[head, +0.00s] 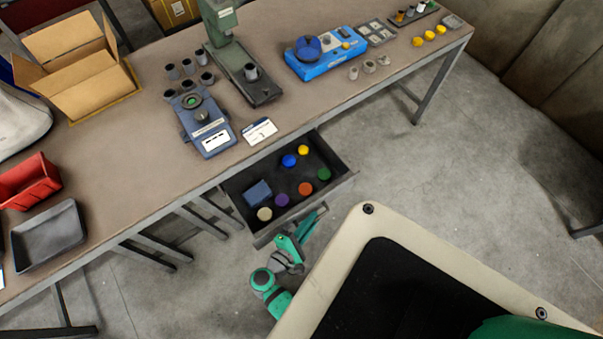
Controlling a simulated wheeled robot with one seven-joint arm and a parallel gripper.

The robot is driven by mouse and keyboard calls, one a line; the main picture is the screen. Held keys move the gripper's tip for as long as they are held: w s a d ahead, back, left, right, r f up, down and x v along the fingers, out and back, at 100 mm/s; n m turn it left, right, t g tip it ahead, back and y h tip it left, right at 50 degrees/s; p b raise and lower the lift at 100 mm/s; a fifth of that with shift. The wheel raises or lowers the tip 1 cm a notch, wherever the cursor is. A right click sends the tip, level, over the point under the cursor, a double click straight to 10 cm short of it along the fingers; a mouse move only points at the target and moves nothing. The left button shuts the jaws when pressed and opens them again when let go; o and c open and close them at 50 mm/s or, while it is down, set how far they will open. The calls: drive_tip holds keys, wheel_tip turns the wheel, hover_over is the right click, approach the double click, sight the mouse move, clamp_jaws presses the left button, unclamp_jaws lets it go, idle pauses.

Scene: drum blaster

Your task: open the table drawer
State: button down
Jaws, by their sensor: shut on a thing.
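The table drawer (238,184) is pulled out from under the front edge of the long brown table (120,190). Its dark inside shows several round coloured pieces and a small blue box (257,193). My gripper (318,214) is at the drawer's front panel (338,188), near the middle of its outer side, and is shut on the drawer's handle. The handle itself is mostly hidden by the fingers. My green and grey wrist is just below, outside the drawer.
On the table stand an open cardboard box (75,62), a red bin (28,185), a dark tray (48,238), a blue scale (205,125), a green press (235,65) and a bright blue device (325,56). Table legs stand below. The floor (430,165) right of the drawer is clear.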

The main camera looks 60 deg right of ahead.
drive_tip(key=shift+s+d+r, duration=0.1)
drive_tip(key=shift+s, duration=0.1)
drive_tip(key=c, duration=2.1)
unclamp_jaws()
drive_tip(key=shift+w, duration=0.1)
drive_tip(key=shift+a, duration=0.45)
drive_tip(key=v, duration=1)
